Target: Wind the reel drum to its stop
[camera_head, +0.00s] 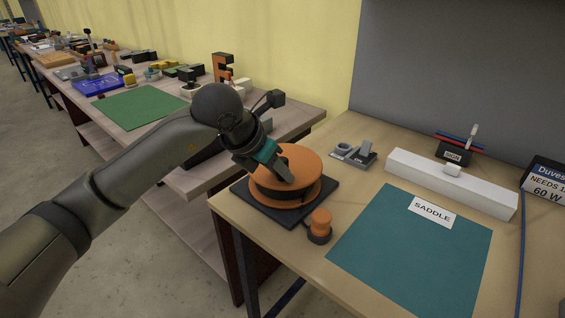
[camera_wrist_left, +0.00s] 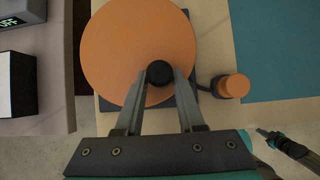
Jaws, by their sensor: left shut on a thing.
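The reel drum (camera_head: 302,162) has orange discs above and below a dark middle and stands on a dark square base (camera_head: 289,216) at the bench's left corner. In the left wrist view, its orange top disc (camera_wrist_left: 118,45) fills the upper middle. My left gripper (camera_head: 284,184) reaches down onto the drum. Its fingers (camera_wrist_left: 160,78) are shut on a black knob (camera_wrist_left: 160,73) near the disc's edge. In the head view the knob is hidden by the fingers. What looks like my right gripper (camera_wrist_left: 264,133) shows small at the lower right of the wrist view, its jaws unclear.
An orange-capped post (camera_head: 320,222) stands close beside the drum base. A teal mat (camera_head: 410,255) with a SADDLE label, a white bar (camera_head: 450,183) and grey parts (camera_head: 352,154) lie on the bench. Another cluttered bench (camera_head: 210,174) is at the left.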

